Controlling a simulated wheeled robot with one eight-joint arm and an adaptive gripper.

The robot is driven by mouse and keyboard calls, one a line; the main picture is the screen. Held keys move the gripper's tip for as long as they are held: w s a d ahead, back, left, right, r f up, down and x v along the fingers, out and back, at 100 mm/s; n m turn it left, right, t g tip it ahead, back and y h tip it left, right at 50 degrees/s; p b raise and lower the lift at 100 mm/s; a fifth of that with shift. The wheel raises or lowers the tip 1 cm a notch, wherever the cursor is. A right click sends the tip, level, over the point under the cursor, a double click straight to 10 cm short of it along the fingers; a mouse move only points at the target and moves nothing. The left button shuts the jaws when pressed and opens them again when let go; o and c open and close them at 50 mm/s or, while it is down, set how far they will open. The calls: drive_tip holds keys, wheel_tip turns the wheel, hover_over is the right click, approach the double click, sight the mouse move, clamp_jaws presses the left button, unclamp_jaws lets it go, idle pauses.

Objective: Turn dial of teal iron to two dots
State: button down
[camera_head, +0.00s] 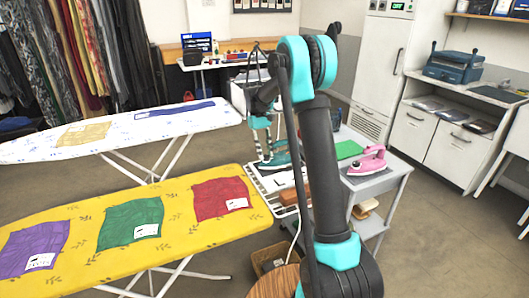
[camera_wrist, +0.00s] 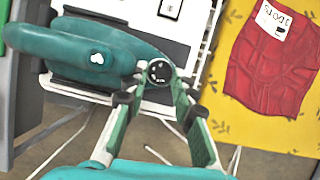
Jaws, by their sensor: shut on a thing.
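The teal iron (camera_wrist: 80,48) fills the upper left of the wrist view, with its round black dial (camera_wrist: 159,71) at the end towards me. The dial bears small white marks, too small to read for certain. My gripper (camera_wrist: 156,84) has one finger on each side of the dial and is shut on it. In the head view the teal iron (camera_head: 283,158) stands on the white rest at the end of the yellow ironing board, and my gripper (camera_head: 262,145) is just above it. The dial is too small to make out there.
The yellow ironing board (camera_head: 75,233) carries purple, green and red folded cloths. A pink iron (camera_head: 368,160) and a green mat (camera_head: 346,149) are on the grey cart (camera_head: 385,180) to the right. A white patterned board (camera_head: 30,150) stands behind. Floor is clear at the right.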

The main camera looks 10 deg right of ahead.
drive_tip(key=shift+m+y, duration=0.3)
drive_tip(key=shift+m, duration=0.2)
drive_tip(key=c, duration=1.2)
unclamp_jaws()
